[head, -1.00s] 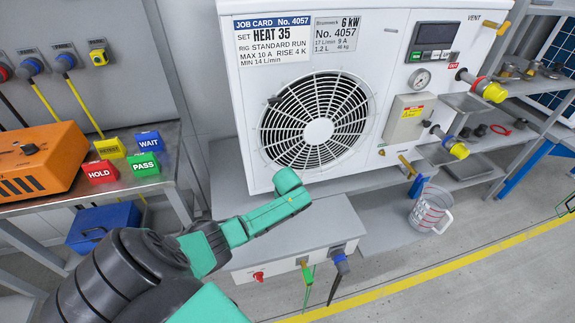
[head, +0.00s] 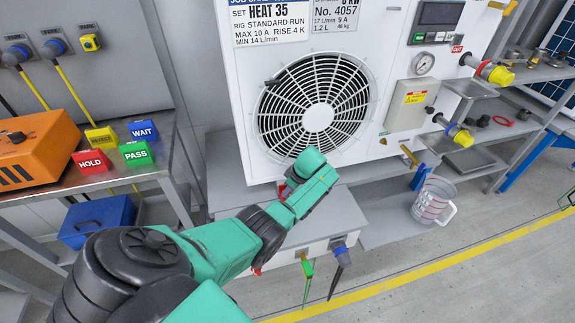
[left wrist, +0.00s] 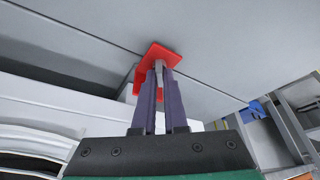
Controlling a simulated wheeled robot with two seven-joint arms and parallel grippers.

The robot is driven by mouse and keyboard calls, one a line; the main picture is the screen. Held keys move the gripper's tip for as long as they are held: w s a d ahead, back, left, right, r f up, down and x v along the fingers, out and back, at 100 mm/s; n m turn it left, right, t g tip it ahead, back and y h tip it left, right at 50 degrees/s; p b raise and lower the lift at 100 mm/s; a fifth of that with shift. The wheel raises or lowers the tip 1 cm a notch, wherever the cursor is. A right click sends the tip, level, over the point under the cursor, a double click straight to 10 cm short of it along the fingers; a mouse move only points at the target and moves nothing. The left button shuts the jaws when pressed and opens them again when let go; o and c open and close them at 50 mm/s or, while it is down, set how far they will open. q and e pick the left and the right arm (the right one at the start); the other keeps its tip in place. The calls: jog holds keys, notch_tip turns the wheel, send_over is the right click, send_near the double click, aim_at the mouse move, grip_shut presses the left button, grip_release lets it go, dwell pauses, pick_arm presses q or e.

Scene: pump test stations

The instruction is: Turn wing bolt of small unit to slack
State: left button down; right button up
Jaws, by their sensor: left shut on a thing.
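The small unit (head: 400,30), a white case with a round fan grille and a 6 kW plate, stands on a grey plinth. In the left wrist view, my left gripper (left wrist: 160,78) has its two dark fingers close together around a grey stem beside a red plate (left wrist: 158,54). This red part looks like the wing bolt, but the fingers hide much of it and its turn angle is unclear. In the head view, my left gripper (head: 287,188) is low at the unit's front, by a bit of red, mostly hidden by my arm. My right gripper is not in view.
A steel bench at the left holds an orange box (head: 38,145) and the HOLD (head: 92,163), PASS (head: 136,153), WAIT (head: 143,130) and yellow blocks. A measuring jug (head: 433,202) stands right of the plinth. Pipe fittings stick out at the unit's right. Cables hang from the plinth's front.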

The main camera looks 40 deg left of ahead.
pick_arm(q)
jog(key=n+b, duration=0.1)
jog(key=b, duration=0.1)
jog(key=n+g+b, duration=0.1)
jog(key=n+b, duration=0.1)
jog(key=n+g+b, duration=0.1)
jog(key=n+b, duration=0.1)
jog(key=shift+w+a+f, duration=0.1)
jog(key=shift+f, duration=0.2)
jog(key=shift+r+n+g+h+b, duration=0.3)
jog(key=shift+n+h+b, duration=0.1)
jog(key=shift+n+b, duration=0.85)
jog(key=c, duration=1)
grip_release()
jog(key=shift+a, duration=0.1)
jog(key=shift+o, duration=0.2)
